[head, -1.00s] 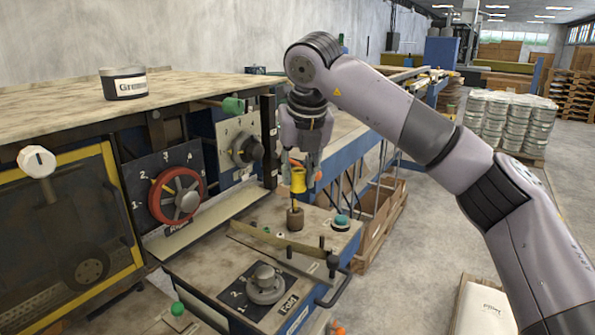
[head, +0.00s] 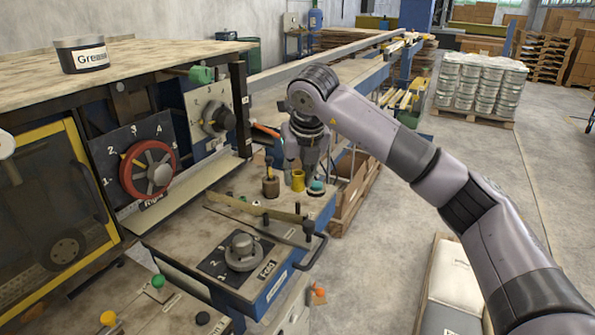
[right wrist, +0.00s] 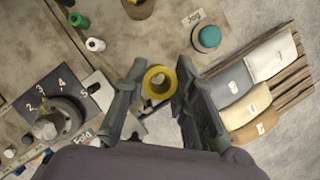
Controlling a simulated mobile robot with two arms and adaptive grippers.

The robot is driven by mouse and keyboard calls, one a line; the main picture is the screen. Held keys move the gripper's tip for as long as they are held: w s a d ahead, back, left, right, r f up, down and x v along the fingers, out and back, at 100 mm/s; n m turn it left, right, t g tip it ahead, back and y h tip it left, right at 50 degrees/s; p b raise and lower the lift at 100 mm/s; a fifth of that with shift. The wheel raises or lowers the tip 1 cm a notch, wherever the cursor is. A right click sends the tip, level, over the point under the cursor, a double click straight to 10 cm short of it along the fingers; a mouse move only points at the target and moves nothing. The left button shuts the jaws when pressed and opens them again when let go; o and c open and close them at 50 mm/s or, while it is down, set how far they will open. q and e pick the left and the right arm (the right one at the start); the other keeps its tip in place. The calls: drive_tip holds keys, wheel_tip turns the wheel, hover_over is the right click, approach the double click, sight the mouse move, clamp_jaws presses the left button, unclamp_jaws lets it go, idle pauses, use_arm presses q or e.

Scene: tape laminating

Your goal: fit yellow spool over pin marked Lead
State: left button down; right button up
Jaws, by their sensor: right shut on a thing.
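The yellow spool (head: 298,181) is upright over the machine's worktop, to the right of a brown spool (head: 270,187). My right gripper (head: 299,170) points down and is shut on the yellow spool. In the right wrist view the spool (right wrist: 148,80) is between the two fingertips (right wrist: 160,74), and its open bore faces the camera. I cannot tell whether a pin is inside the bore or whether the spool touches the worktop. The marking Lead is not readable in either view. My left gripper is not in view.
A teal button (head: 317,187), labelled Jog in the wrist view, stands just right of the spool. The Fold dial (head: 241,248), a thin bar (head: 252,208) and short dark posts are nearer. A red handwheel (head: 148,170) is at left. A black handle (head: 312,252) juts out front.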

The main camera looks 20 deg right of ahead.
sight(299, 190)
drive_tip(key=shift+f+b, duration=1.85)
drive_tip(key=shift+f, duration=1.15)
drive_tip(key=o, duration=0.9)
drive_tip(key=v, duration=1.2)
drive_tip(key=shift+f, duration=0.1)
